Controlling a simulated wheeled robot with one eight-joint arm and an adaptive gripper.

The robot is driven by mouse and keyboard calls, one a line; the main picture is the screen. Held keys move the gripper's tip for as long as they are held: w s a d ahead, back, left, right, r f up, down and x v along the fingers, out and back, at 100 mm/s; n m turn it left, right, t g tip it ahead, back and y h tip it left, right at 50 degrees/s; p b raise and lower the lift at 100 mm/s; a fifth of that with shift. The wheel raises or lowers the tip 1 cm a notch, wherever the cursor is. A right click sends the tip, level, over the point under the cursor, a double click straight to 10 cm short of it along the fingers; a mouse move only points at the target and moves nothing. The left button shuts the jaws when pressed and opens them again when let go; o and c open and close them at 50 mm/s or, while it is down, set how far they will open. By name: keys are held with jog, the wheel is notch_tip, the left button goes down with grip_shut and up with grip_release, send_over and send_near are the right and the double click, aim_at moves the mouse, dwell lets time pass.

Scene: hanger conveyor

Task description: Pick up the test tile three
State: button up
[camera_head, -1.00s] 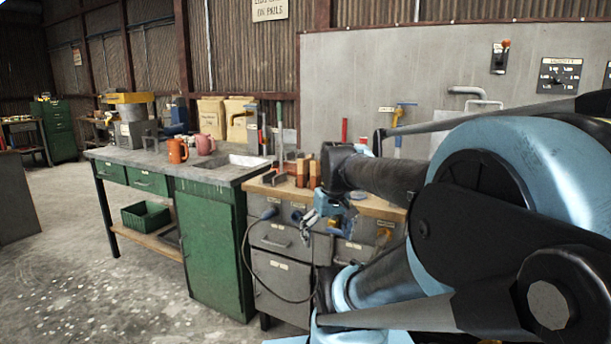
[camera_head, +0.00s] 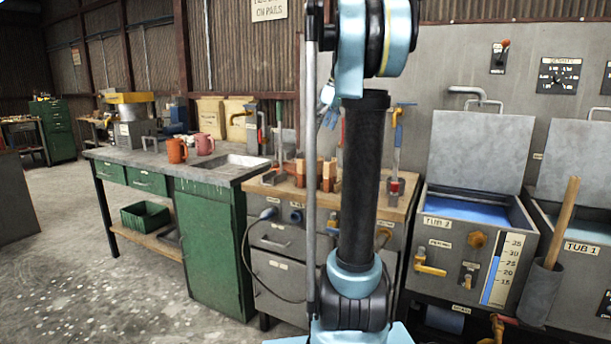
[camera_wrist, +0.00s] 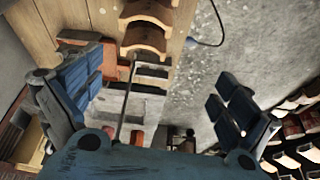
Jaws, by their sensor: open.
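Several brown curved tiles stand on the wooden bench top; in the head view one group (camera_head: 301,172) is left of my arm and another piece (camera_head: 329,176) is close beside it. In the wrist view, curved tiles (camera_wrist: 145,38) stand in a row at the top centre. I cannot read which one is tile three. My gripper (camera_wrist: 157,82) is open and empty, its blue-padded fingers wide apart. The tiles are beyond the fingertips, not touching them. In the head view my gripper is mostly hidden behind my upright arm.
The wooden bench (camera_head: 398,212) has drawers and a hanging cable. A green workbench (camera_head: 215,250) with two mugs (camera_head: 177,150) and a sink stands to the left. Tub 2 (camera_head: 470,225) and Tub 1 (camera_head: 575,240) stand to the right. The floor at left is clear.

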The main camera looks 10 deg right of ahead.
aim_at(306, 161)
jog(key=shift+n, duration=0.4)
jog(key=w+x, duration=0.1)
jog(key=x, duration=0.4)
jog(key=w+x, duration=0.1)
jog(key=x, duration=0.5)
jog(key=w+x, duration=0.1)
jog(key=x, duration=0.4)
jog(key=shift+w+d+r, duration=0.15)
jog(key=shift+w, duration=0.05)
jog(key=shift+c, duration=0.6)
jog(key=c, duration=1.2)
